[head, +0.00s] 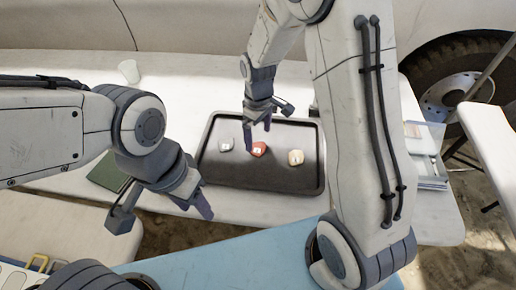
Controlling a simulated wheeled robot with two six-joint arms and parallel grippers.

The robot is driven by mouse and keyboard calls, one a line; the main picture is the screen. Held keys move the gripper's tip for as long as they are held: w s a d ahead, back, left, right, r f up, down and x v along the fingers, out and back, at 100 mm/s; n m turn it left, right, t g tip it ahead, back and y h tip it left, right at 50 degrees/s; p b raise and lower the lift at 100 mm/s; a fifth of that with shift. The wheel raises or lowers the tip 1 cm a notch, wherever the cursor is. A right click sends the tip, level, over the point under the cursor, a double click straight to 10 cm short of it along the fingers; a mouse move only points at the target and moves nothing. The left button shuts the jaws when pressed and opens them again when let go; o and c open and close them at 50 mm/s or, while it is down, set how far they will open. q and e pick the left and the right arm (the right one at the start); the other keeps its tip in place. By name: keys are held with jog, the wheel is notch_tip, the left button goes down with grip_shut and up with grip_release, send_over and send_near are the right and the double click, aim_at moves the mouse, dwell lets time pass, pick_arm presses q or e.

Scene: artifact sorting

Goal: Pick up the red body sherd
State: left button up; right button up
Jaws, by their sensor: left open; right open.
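The red body sherd (260,149) lies on the black tray (235,178), between a grey sherd (226,145) and a cream sherd (295,157). It carries a small white label. My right gripper (258,130) is open and points down over the tray, just above and left of the red sherd. Its fingertips partly overlap the sherd's upper left in the picture, and I cannot tell if they touch it. My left gripper (195,205) is open and empty, off the tray's lower left corner, near the table's front edge.
A white cup (129,71) stands at the back left of the white table (190,90). A dark green book or box (108,172) lies at the left. A clear container (426,140) is at the right. A blue surface (225,262) lies in front. A vehicle wheel (458,85) is behind.

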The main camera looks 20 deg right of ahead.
aim_at(258, 148)
notch_tip(258, 148, down, 5)
jog(key=shift+w+r, duration=0.1)
jog(key=shift+w, duration=0.05)
jog(key=c, duration=1.2)
jog(key=shift+r, duration=0.1)
